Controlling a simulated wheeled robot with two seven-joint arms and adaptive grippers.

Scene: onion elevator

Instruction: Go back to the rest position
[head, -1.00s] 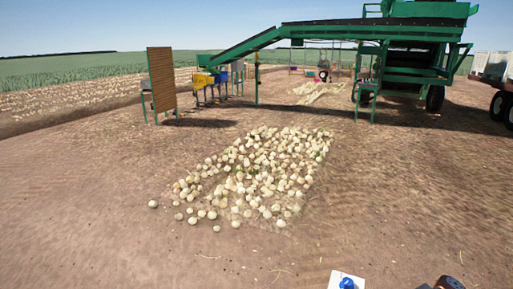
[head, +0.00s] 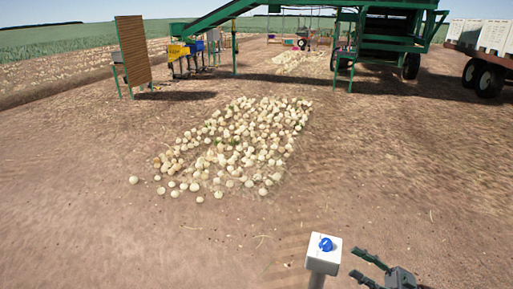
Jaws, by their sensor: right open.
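My right gripper (head: 368,266) shows at the bottom right of the head view. Its dark fingers point left and are spread apart, with nothing between them. It is just right of a white box with a blue knob (head: 326,244), which stands on a post; a gap shows between the gripper and the box. My left gripper is not in view.
A heap of onions (head: 240,145) lies on the bare soil ahead. Behind it stand a green elevator machine (head: 385,40), a brown slatted panel (head: 133,50) and yellow and blue bins (head: 187,48). A trailer (head: 482,60) is at the right. Soil around the heap is clear.

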